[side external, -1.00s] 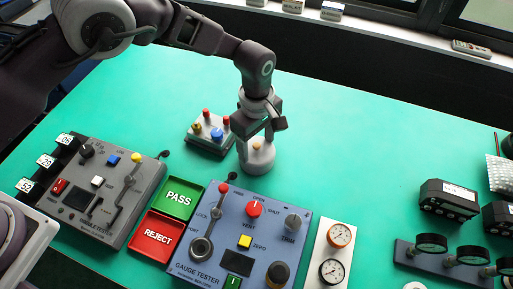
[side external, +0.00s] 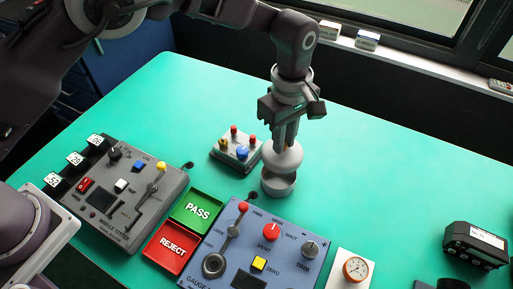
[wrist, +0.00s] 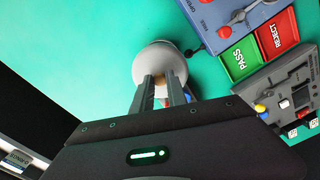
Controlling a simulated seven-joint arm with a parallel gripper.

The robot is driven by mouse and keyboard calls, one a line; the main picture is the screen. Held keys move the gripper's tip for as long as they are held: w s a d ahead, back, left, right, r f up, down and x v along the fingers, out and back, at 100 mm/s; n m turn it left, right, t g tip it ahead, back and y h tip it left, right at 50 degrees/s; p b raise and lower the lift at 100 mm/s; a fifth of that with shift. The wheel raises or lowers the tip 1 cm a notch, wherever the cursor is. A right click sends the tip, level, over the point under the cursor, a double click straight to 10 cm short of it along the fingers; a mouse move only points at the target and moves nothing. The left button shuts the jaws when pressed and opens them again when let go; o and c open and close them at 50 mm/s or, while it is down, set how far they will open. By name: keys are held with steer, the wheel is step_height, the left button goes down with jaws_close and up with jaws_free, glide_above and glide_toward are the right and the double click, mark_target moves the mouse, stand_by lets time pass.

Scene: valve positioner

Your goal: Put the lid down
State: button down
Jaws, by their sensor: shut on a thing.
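My gripper (side external: 285,143) points straight down and is shut on the knob of a round grey-white lid (side external: 284,158). The lid is held above an open-topped round pot (side external: 278,185) of the same colour, which stands on the green table. A gap shows between the lid and the pot's rim at the front. In the wrist view the lid (wrist: 158,62) sits beyond my gripper's fingers (wrist: 161,88) and hides most of the pot.
A small box with coloured knobs (side external: 237,150) stands left of the pot. The green PASS tray (side external: 197,211), red REJECT tray (side external: 172,246) and blue gauge tester (side external: 255,245) are in front. Green table (side external: 370,175) to the right is clear.

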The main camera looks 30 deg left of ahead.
steer(key=a+f, duration=0.3)
steer(key=a, duration=2.5)
steer(key=shift+n, duration=0.4)
steer(key=f, duration=0.9)
steer(key=shift+s+a+f, duration=0.2)
steer(key=shift+a+f, duration=0.15)
steer(key=shift+a, duration=0.05)
steer(key=c, duration=1.3)
jaws_free()
steer(key=shift+f, duration=0.15)
